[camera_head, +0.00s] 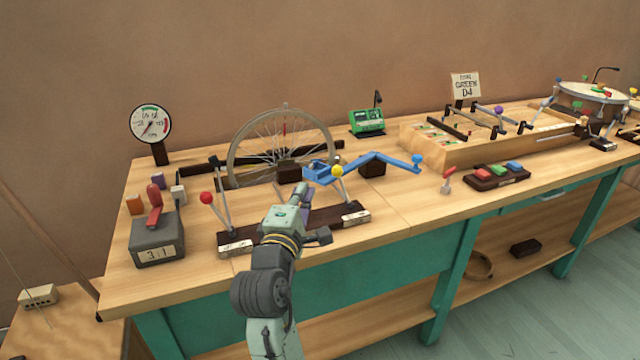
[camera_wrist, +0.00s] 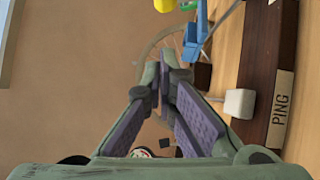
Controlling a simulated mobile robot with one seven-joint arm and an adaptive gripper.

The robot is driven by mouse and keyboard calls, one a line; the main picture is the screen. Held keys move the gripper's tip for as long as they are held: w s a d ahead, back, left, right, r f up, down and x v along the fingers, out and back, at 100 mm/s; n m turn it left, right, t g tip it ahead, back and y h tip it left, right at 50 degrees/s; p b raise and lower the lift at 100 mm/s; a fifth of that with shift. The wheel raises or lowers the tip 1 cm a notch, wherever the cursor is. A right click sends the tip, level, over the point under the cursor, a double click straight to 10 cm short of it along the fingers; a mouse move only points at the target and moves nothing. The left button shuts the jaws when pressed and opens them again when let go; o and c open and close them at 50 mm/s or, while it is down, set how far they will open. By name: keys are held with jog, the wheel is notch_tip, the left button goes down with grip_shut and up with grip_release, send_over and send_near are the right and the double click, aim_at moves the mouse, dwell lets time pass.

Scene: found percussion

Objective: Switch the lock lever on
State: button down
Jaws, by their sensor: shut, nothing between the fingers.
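A dark wooden board (camera_head: 335,215) lies on the bench with a lever at each end. The left lever has a red ball (camera_head: 206,198) and the right lever a yellow ball (camera_head: 337,171). Each end bears a pale label; in the wrist view one label (camera_wrist: 281,108) reads PING. The label words are too small in the head view to tell which lever is the lock lever. My gripper (camera_wrist: 163,75) is shut and empty. In the head view it is over the board between the two levers, nearer the yellow one; its fingertips are hard to make out there.
A grey box with a red lever (camera_head: 155,205) stands left. A spoked wheel (camera_head: 240,150) and a blue crank linkage (camera_head: 390,162) are behind the board. A small red lever (camera_head: 447,180) stands right. Bare benchtop (camera_head: 410,205) lies right of the board.

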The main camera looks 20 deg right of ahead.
aim_at(343, 187)
jog(key=shift+w+d+r, duration=0.1)
jog(key=shift+w+d, duration=0.35)
jog(key=shift+d, duration=0.35)
jog(key=shift+w+d+r, duration=0.15)
jog(key=shift+w+d, duration=0.25)
jog(key=shift+d, duration=0.45)
jog(key=shift+w+d+r, duration=0.1)
jog(key=shift+w+d, duration=0.35)
jog(key=shift+d, duration=0.35)
jog(key=shift+r, duration=0.1)
jog(key=shift+d+r+m+p, duration=0.3)
jog(key=shift+m+p, duration=0.1)
jog(key=shift+p, duration=0.55)
